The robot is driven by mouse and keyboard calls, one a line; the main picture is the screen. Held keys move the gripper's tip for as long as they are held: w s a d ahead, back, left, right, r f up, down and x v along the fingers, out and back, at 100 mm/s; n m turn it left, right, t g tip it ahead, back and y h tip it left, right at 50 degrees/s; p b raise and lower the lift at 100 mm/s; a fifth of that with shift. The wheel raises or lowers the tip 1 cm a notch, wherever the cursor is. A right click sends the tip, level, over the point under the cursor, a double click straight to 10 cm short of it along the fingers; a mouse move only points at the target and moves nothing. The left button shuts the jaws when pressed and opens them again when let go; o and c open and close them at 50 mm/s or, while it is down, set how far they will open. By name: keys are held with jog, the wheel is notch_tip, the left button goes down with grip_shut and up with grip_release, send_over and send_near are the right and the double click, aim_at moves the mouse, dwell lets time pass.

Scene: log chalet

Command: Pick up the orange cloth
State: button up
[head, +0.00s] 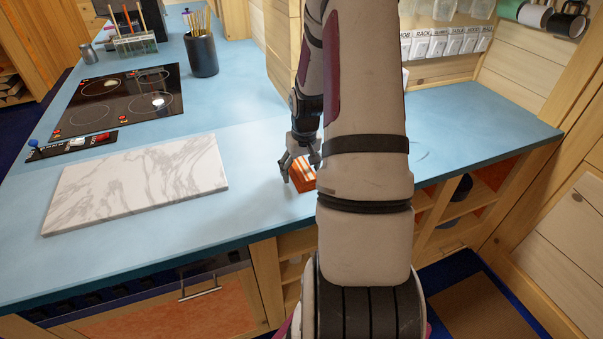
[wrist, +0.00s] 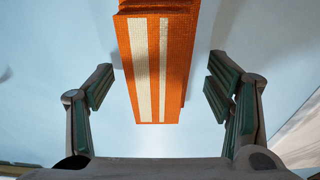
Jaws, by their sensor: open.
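The orange cloth (head: 302,174) lies on the blue counter (head: 262,205) near its front edge; my arm hides part of it in the head view. In the wrist view the cloth (wrist: 158,66) is a folded orange block with two pale stripes. My gripper (head: 300,168) is at the cloth, pointing down. In the wrist view my gripper (wrist: 160,92) is open, with one finger on each side of the cloth. A gap shows between each finger and the cloth.
A white marble board (head: 140,184) lies left of my gripper. Behind it are a black cooktop (head: 118,102) and a dark utensil pot (head: 201,55). Mugs (head: 551,17) hang at the upper right. The counter right of my arm is mostly clear.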

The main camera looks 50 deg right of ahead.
aim_at(301, 169)
jog(key=shift+f, duration=0.1)
jog(key=c, duration=0.9)
jog(key=shift+c, duration=0.5)
jog(key=shift+r, duration=0.9)
jog(key=shift+s+a+r, duration=0.1)
jog(key=shift+s+r, duration=0.05)
jog(key=shift+r, duration=0.35)
jog(key=shift+s+a+r, duration=0.1)
jog(key=shift+r, duration=0.35)
jog(key=s+a+r, duration=0.1)
jog(key=s+a, duration=0.7)
jog(key=s, duration=0.5)
jog(key=shift+r+p, duration=0.15)
jog(key=shift+p, duration=0.15)
jog(key=shift+s+d, duration=0.1)
